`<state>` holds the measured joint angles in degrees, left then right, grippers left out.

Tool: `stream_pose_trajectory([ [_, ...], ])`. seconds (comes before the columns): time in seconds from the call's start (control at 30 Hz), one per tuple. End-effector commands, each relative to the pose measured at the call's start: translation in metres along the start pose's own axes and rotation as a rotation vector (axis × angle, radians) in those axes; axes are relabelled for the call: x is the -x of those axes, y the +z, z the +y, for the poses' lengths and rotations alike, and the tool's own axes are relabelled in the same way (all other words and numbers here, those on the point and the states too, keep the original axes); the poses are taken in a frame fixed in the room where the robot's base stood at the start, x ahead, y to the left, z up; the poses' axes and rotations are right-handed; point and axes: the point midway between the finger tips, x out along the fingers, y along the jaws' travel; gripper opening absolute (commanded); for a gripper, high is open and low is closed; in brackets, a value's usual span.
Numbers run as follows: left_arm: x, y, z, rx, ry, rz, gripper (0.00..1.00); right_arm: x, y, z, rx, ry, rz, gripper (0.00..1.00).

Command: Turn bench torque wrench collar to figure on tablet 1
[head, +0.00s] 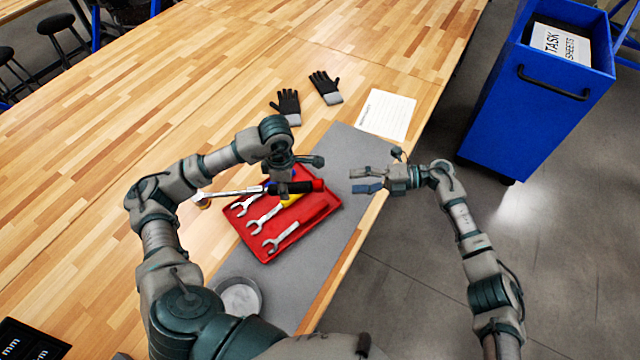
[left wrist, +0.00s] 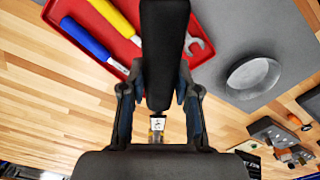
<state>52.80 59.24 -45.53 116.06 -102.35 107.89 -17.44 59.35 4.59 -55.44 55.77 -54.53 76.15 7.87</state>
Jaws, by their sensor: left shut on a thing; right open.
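The torque wrench (head: 235,192) has a silver shaft and a black handle. My left gripper (head: 282,184) is shut on it above the red tray's upper edge. In the left wrist view the black handle (left wrist: 165,55) runs between the fingers of my left gripper (left wrist: 160,98). A small pale collar with a mark (left wrist: 157,123) shows below the handle; its figure is too small to read. My right gripper (head: 362,180) is open and empty, right of the tray. A dark panel (head: 28,342) with white "mm" lettering is cut off at lower left; I cannot tell its number.
The red tray (head: 325,212) holds several spanners on a grey mat (head: 215,265). A round metal dish (head: 240,296) stands on the mat. Gloves (head: 288,104) and a paper sheet (head: 386,114) lie beyond. A blue cart (head: 535,110) stands right.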

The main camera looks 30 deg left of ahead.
Motion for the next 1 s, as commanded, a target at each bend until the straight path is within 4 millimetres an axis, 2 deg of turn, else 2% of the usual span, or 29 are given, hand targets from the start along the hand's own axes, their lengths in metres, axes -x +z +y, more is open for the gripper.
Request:
stream_pose_trajectory([
  [0.17,0.001,-0.001,0.001,0.001,0.001,0.000,0.00,-0.013,-0.002,0.001,0.007,-0.011,0.012,0.65],
  [0.6,0.001,-0.001,0.001,0.001,0.001,-0.001,0.00,-0.068,-0.002,0.001,0.006,-0.008,0.010,0.65],
  [0.8,0.001,0.000,0.001,0.001,0.001,0.000,0.00,-0.078,-0.001,0.000,0.005,-0.008,0.007,0.65],
  [1.0,0.001,0.000,0.000,0.001,0.002,0.000,0.00,-0.079,-0.002,0.000,0.005,-0.008,0.007,0.65],
])
